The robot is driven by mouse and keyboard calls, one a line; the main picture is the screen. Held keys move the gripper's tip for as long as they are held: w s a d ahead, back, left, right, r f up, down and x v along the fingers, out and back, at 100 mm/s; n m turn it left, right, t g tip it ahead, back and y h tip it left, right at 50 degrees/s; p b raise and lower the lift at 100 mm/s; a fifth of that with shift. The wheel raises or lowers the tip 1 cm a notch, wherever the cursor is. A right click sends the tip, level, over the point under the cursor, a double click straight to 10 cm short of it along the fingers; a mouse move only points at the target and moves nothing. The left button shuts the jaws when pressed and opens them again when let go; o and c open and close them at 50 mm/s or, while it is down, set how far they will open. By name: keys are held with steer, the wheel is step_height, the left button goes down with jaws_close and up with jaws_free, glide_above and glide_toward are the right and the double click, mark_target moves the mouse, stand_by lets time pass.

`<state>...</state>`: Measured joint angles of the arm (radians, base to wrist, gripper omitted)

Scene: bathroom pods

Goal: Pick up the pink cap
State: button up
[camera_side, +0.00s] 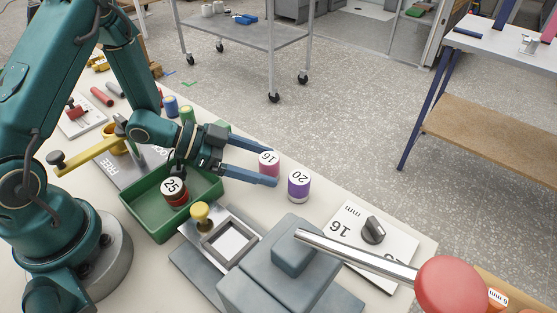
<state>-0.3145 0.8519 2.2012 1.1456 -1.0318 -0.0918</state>
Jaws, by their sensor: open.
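The pink cap (269,161), marked 16 on its top, stands upright on the white table near the far edge. My gripper (277,168) is open, with its two blue fingers reaching from the left. One finger lies on the far side of the pink cap and the other on the near side, so the cap shows between the fingertips.
A purple cap (299,185) marked 20 stands close to the right. A green tray (148,216) with a red cap (175,192) marked 25 lies below my gripper. A grey press (270,285) with a red-knobbed lever (360,262) stands in front.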

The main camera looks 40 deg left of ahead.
steer(key=shift+x, duration=0.9)
steer(key=shift+c, duration=0.2)
steer(key=shift+r, duration=0.1)
jaws_close()
steer(key=shift+r, duration=0.15)
